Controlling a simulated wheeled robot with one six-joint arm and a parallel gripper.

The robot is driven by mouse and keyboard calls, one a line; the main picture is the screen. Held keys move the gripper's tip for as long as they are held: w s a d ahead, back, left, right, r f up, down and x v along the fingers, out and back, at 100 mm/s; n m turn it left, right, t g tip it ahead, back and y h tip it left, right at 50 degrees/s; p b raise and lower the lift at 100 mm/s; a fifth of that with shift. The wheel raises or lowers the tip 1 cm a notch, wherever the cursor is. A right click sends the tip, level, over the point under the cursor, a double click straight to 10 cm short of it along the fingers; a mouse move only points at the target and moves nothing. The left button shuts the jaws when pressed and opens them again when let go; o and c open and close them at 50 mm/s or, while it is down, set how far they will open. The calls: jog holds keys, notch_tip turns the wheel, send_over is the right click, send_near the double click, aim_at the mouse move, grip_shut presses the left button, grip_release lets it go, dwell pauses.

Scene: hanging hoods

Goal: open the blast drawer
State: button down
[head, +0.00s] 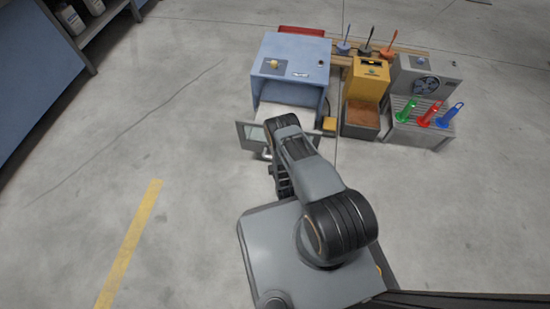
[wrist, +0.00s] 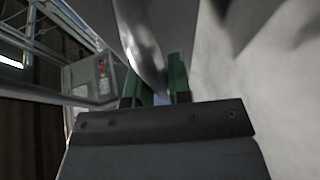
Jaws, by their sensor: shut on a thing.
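The blue cabinet (head: 290,52) stands ahead of me with a pale surface (head: 285,112) at its open front. A grey framed panel with a window (head: 251,133) stands out in front of it; I take this for the blast drawer's front, though my arm hides much of it. In the head view my gripper is hidden behind my arm. In the wrist view my gripper (wrist: 155,98) has its green fingers shut on a curved shiny metal bar (wrist: 138,38), which looks like a handle. Where the bar joins the panel is not clear.
To the right stand a yellow unit (head: 369,78) with a brown-filled bin and a grey fan unit (head: 425,78). Green, red and blue handled tools (head: 426,118) rest on the slatted grey bench. The floor to the left (head: 150,110) is clear.

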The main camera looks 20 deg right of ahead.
jog(key=c, duration=1.1)
grip_release()
jog(key=shift+o, duration=0.2)
